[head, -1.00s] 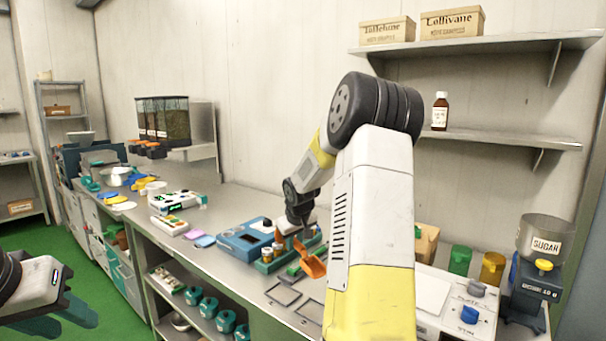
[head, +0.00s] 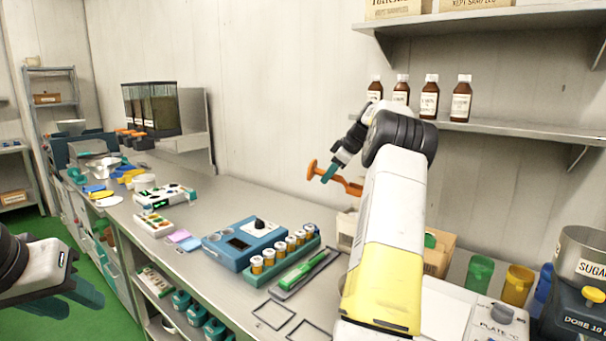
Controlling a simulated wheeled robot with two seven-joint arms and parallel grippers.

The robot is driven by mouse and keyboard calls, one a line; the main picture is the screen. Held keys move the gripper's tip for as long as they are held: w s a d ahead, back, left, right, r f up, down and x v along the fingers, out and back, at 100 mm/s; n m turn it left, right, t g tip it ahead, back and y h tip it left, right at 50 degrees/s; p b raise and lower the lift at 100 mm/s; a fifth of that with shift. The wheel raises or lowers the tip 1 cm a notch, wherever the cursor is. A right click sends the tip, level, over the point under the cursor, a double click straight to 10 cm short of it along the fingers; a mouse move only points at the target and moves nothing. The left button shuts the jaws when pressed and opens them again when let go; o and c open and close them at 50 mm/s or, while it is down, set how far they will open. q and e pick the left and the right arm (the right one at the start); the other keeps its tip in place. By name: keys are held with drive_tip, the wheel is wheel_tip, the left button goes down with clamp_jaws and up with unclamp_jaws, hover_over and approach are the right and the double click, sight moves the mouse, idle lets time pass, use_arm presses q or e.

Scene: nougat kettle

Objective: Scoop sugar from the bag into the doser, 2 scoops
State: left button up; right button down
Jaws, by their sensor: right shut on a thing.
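The sugar doser (head: 582,262) stands at the right edge, a grey hopper marked SUGAR over a dark body marked DOSE; the frame cuts it off. My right gripper (head: 331,173) is shut on an orange scoop (head: 351,187) and holds it above the bench, left of my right forearm and well away from the doser. What lies in the scoop cannot be seen. No sugar bag can be made out; my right arm hides part of the bench. My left gripper (head: 72,296) is at the lower left, its teal fingers apart and empty, away from the bench.
A blue device (head: 243,240) and a green rack of small jars (head: 285,254) stand on the bench (head: 222,205). A cardboard box (head: 438,255), green cup (head: 480,272) and yellow cup (head: 517,285) stand right of my arm. Brown bottles (head: 429,99) line the shelf above.

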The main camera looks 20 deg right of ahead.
drive_tip(key=s+d+f+t+y, duration=0.2)
drive_tip(key=shift+f+m+t, duration=0.3)
wheel_tip(320, 180, down, 8)
drive_tip(key=g+h, duration=0.2)
drive_tip(key=g, duration=0.1)
drive_tip(key=shift+w+a+r+n+g+h, duration=0.15)
drive_tip(key=shift+w+a+r+g+h, duration=0.15)
drive_tip(key=shift+r, duration=1.2)
drive_tip(key=shift+w+a+r+n+g+h, duration=0.1)
drive_tip(key=shift+w+a+r+g+h, duration=0.2)
drive_tip(key=shift+r, duration=1.25)
drive_tip(key=shift+w+a+r+n+g+h, duration=0.2)
drive_tip(key=shift+w+a+r+h, duration=0.15)
drive_tip(key=shift+r, duration=1.15)
drive_tip(key=shift+s, duration=0.15)
